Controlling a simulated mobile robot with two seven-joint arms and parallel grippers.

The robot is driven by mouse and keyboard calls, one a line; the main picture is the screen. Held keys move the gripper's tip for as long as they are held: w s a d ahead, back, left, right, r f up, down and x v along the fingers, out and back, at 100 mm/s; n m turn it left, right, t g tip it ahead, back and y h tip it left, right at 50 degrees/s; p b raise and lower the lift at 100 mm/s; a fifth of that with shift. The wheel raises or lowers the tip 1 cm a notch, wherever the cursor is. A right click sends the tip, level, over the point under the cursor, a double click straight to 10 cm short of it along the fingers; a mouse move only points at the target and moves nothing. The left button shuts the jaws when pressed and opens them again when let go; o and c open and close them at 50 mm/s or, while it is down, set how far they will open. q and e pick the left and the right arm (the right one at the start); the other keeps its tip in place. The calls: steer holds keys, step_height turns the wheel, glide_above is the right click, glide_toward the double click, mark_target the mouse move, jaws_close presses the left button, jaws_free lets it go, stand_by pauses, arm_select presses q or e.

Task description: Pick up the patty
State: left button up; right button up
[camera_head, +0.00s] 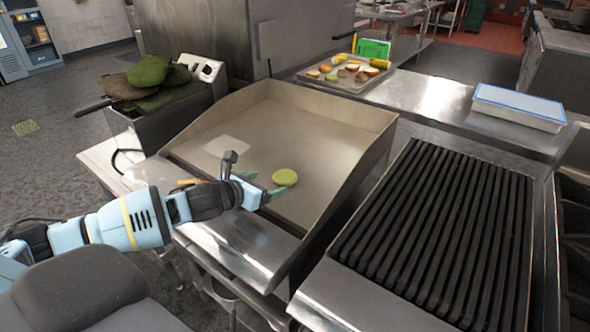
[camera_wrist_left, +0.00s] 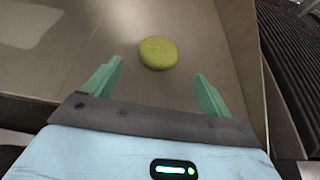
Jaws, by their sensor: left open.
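A round yellow-green patty (camera_head: 285,177) lies flat on the griddle (camera_head: 300,126). My left gripper (camera_head: 262,190) reaches in over the griddle's front edge, with its green fingertips just left of and in front of the patty. In the left wrist view, the patty (camera_wrist_left: 158,53) sits ahead of the open fingers (camera_wrist_left: 160,82), roughly centred between them and not touched. Nothing is held. My right gripper does not show in either view.
The griddle has raised side walls and a light square patch (camera_head: 227,146). A ribbed grill (camera_head: 440,235) stands to the right. A tray of food (camera_head: 340,83) and a blue-lidded container (camera_head: 518,105) sit on the counter behind. A fryer with green cloth-like items (camera_head: 150,82) stands left.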

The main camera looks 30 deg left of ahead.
mark_target(280, 178)
arm_select(q)
steer(key=shift+s, duration=0.15)
steer(key=shift+w, duration=0.2)
steer(key=shift+x, duration=0.9)
steer(key=shift+w+f, duration=0.1)
steer(key=shift+w, duration=0.15)
steer(key=x, duration=0.4)
steer(key=shift+w, duration=0.45)
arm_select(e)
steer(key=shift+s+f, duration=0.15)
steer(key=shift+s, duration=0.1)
arm_select(q)
steer(key=shift+c, duration=0.2)
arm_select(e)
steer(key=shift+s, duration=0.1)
arm_select(q)
steer(key=c, duration=1)
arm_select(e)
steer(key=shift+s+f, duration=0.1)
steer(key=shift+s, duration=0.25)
